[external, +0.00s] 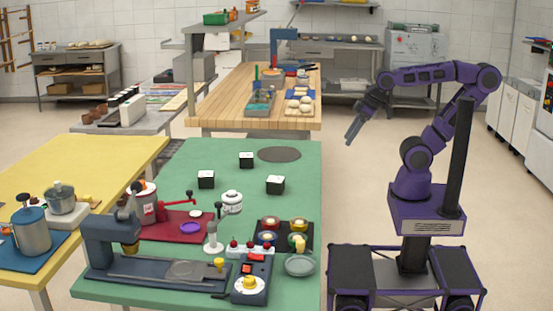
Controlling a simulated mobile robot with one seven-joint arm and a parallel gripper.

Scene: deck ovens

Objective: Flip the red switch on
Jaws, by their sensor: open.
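A small red part (257,258), which looks like the red switch, shows on a dark blue control box (247,290) at the front of the green table (190,160). Its on or off position is too small to tell. A yellow knob (249,283) sits on the same box. My gripper (353,135) is open and empty, pointing down in the air to the right of the green table's far end. It is well apart from the control box and touches nothing.
A dark blue press-like machine (108,240) stands left of the control box. Jars, a grey plate (300,265) and a red board (180,226) crowd the front. Several dark cubes (275,184) stand farther back.

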